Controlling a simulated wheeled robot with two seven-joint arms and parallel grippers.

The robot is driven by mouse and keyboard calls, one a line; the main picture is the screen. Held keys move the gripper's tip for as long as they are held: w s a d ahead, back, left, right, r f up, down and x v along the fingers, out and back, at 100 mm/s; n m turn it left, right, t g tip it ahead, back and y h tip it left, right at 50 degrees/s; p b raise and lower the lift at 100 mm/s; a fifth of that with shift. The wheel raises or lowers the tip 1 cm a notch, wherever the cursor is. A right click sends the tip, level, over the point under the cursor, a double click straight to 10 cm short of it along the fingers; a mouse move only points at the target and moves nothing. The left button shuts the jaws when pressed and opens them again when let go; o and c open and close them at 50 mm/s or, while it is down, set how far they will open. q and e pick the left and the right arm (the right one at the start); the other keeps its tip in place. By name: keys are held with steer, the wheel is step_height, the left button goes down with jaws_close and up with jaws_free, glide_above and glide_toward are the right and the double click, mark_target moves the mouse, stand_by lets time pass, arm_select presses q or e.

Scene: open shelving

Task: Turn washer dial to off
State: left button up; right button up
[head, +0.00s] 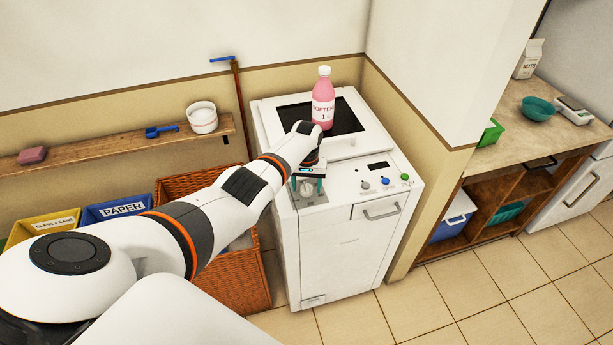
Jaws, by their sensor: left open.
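The white washer (346,258) stands in the corner, with a dark window in its top lid. Its dial (306,188) is a pale round knob at the left end of the sloped front panel. My left gripper (307,184) is over that knob, pointing down, with one teal-tipped finger on each side of it. The gripper is open; I cannot tell whether the fingers touch the knob. The dial's pointer and markings are too small and partly hidden to read. My right gripper is out of view.
A pink softener bottle (323,100) stands on the washer lid behind my gripper. Small knobs (385,181) and a dark display sit on the panel's right. A wicker basket (240,283) stands left of the washer, under my arm. A wooden shelf (110,148) runs along the wall.

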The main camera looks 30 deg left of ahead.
mark_target(307, 185)
arm_select(q)
step_height(307, 185, up, 4)
steer(key=shift+r+p, duration=0.1)
steer(key=shift+p, duration=0.45)
step_height(307, 185, up, 8)
steer(key=shift+f+b, duration=0.2)
steer(key=shift+b, duration=0.2)
